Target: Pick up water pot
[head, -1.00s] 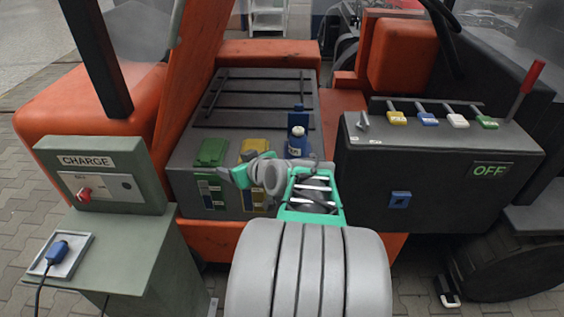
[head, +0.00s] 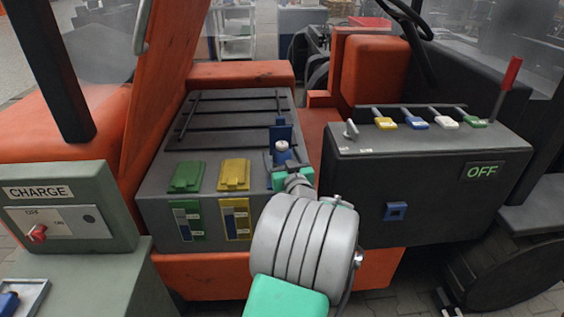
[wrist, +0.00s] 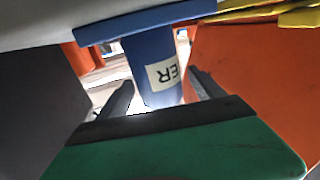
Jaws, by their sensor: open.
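The blue water pot (head: 282,156) with a pale cap stands on the dark battery box, in front of a raised blue flap (head: 281,132). In the wrist view the pot (wrist: 144,55) carries a white label with the letters "ER" showing. My gripper (head: 282,165) is at the pot, and its hand and wrist hide the pot's lower part in the head view. In the wrist view its two dark fingers are apart, one on each side of the pot (wrist: 162,98). I cannot tell whether they touch it.
Closed green (head: 187,176) and yellow (head: 234,174) caps lie left of the pot. A dark control box (head: 430,185) with coloured levers and an "OFF" sign stands close on the right. A grey-green charge box (head: 70,215) is at the left.

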